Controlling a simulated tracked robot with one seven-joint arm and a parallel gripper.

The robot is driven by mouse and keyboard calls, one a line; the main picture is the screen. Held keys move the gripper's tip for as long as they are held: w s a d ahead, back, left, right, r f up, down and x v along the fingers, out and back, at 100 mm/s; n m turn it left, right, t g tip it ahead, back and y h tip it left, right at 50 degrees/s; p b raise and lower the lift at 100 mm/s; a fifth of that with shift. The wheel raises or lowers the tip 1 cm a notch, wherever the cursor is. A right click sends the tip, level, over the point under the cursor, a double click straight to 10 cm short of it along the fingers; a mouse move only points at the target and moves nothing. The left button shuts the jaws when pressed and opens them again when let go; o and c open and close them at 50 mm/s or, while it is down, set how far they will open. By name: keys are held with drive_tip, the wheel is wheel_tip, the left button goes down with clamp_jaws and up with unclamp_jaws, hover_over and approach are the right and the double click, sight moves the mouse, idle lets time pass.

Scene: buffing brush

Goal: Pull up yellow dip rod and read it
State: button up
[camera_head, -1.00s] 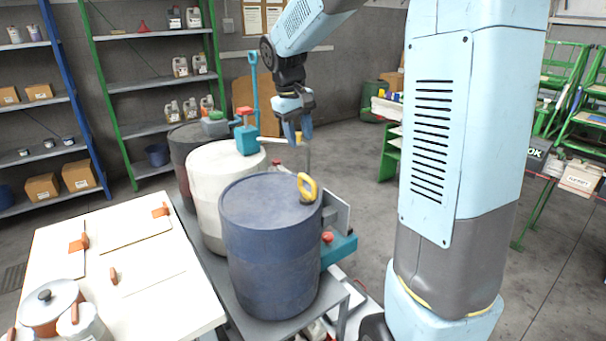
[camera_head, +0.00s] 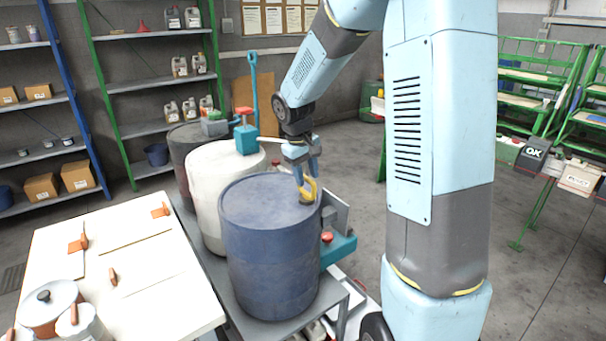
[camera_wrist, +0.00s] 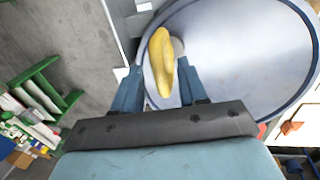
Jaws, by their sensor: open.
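The yellow dip rod handle (camera_head: 308,189) is a ring standing up at the right edge of the blue drum's lid (camera_head: 258,196). In the wrist view the yellow handle (camera_wrist: 161,62) lies between the two blue fingers, with a grey round collar just beside it. My gripper (camera_head: 307,183) points down over the handle, its fingers at the handle's height. The gripper is open, with a finger on either side of the handle (camera_wrist: 158,85). The rod below the handle is hidden inside the drum.
A white drum (camera_head: 212,180) with a teal pump (camera_head: 246,138) stands behind the blue drum. A teal box with a red button (camera_head: 327,237) sits at the drum's right. A white-topped table (camera_head: 130,290) with pots is at the front left. Shelves line the back wall.

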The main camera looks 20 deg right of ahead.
clamp_jaws()
idle(0.3)
idle(0.3)
